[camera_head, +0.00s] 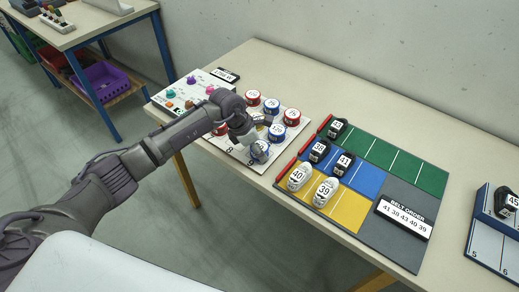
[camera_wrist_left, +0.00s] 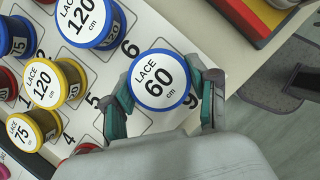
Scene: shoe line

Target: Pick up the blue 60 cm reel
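The blue 60 cm reel (camera_wrist_left: 160,79) shows in the left wrist view, its round white label reading LACE 60 cm, near the number 9 on the white board (camera_wrist_left: 113,73). My left gripper (camera_wrist_left: 163,98) has a finger on each side of this reel. Its fingers stand apart, and a narrow gap seems to show beside the reel, so contact is unclear. In the head view the left gripper (camera_head: 262,146) is over the front corner of the reel board, with the blue reel (camera_head: 260,152) partly hidden under it. My right gripper is in neither view.
Close by stand a blue 120 cm reel (camera_wrist_left: 88,20), a yellow 120 cm reel (camera_wrist_left: 52,83) and a yellow 75 cm reel (camera_wrist_left: 33,131). A coloured shoe mat (camera_head: 398,171) with several shoes lies to the right. A belt order sign (camera_head: 403,217) lies on it.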

